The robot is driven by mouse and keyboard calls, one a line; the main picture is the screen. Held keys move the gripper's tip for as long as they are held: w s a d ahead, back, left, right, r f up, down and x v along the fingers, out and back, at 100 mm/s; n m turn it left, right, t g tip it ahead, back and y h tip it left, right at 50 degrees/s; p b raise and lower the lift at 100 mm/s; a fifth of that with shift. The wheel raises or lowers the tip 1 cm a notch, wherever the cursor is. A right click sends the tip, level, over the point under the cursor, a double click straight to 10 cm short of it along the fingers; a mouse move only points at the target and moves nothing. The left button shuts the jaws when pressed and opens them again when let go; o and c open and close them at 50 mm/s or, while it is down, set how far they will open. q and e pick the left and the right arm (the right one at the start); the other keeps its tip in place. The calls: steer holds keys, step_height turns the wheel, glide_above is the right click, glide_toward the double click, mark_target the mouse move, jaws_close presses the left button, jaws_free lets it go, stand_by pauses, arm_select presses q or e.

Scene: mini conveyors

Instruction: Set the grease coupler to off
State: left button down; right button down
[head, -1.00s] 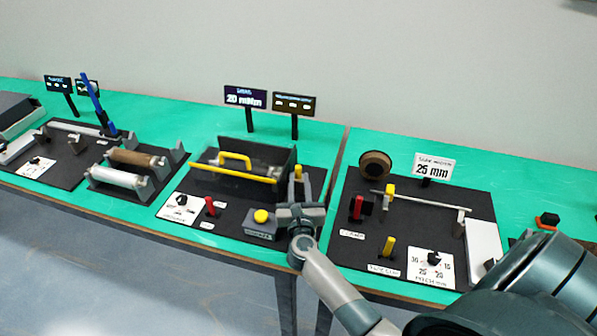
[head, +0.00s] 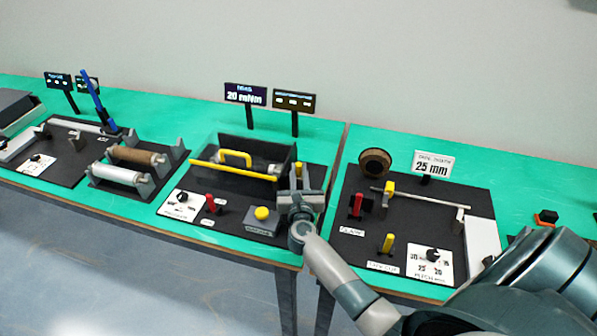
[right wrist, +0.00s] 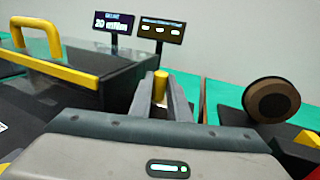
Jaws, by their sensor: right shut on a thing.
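My right gripper (head: 300,188) is at the right edge of the middle station. It is shut on an upright yellow post (head: 298,169), whose rounded top stands between the fingers. In the right wrist view the post (right wrist: 160,87) shows between the two grey fingers (right wrist: 160,98), and its lower part is hidden. I cannot read a label that names it as the grease coupler. My left gripper is not in view.
The right station has a yellow lever (head: 388,243) and a red lever (head: 356,205). Two signs (head: 245,94) stand behind.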

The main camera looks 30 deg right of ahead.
steer(key=shift+s+d, duration=0.95)
steer(key=shift+s, duration=0.2)
steer(key=c, duration=1.9)
jaws_free()
steer(key=shift+d, duration=0.1)
steer(key=shift+c, duration=0.2)
steer(key=shift+s, duration=0.1)
